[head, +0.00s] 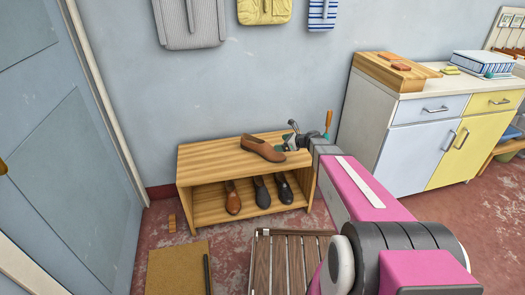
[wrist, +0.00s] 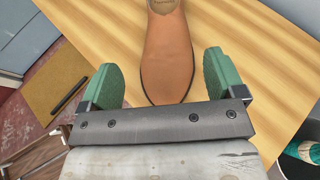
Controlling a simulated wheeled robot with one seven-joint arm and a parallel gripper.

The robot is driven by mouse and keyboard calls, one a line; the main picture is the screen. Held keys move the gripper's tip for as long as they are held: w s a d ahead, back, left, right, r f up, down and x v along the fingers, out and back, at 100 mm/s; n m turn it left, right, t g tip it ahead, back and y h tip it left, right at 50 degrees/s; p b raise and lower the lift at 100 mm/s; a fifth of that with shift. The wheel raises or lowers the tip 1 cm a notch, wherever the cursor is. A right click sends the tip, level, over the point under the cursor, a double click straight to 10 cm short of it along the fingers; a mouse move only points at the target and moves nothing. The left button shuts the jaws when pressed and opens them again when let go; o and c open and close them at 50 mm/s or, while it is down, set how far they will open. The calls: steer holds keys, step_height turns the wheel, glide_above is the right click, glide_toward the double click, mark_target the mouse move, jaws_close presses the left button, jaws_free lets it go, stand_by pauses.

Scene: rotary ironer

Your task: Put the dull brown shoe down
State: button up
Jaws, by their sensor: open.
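The brown shoe (head: 262,149) lies on top of the wooden shoe rack (head: 200,158). In the wrist view the shoe (wrist: 168,55) points its toe toward my gripper, and its far end is cut off by the frame's top. My gripper (wrist: 166,75) is open, with one green finger on each side of the toe and a visible gap on both sides. In the head view my gripper (head: 290,144) is at the right end of the rack top, beside the shoe's toe.
Several shoes, one of them brown (head: 232,197), stand on the rack's lower shelf. A slatted wooden seat (head: 290,262) and a tan mat (head: 178,270) are in front. A cabinet (head: 410,150) stands to the right. The rack top left of the shoe is bare.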

mark_target(265, 142)
steer(key=shift+w+m, duration=0.5)
steer(key=shift+w, duration=0.05)
steer(key=shift+w+a, duration=0.15)
steer(key=shift+a, duration=0.1)
steer(key=x, duration=1)
steer(key=shift+a+r, duration=0.15)
steer(key=shift+a, duration=0.15)
jaws_close()
steer(key=shift+r, duration=0.55)
steer(key=r, duration=0.2)
steer(key=s+r, duration=0.1)
steer(key=shift+r, duration=0.4)
steer(key=s+r, duration=0.6)
steer(key=s, duration=0.4)
steer(key=s+d+r, duration=0.4)
steer(key=d, duration=0.3)
steer(key=s+d+r+m+t, duration=0.1)
steer(key=s+d+r, duration=0.3)
steer(key=d, duration=0.4)
steer(key=s+d+r, duration=0.4)
steer(key=d+r, duration=0.2)
steer(key=d, duration=0.1)
steer(key=shift+d+r+t, duration=0.2)
steer(key=shift+d+t, duration=0.05)
steer(key=shift+t, duration=0.05)
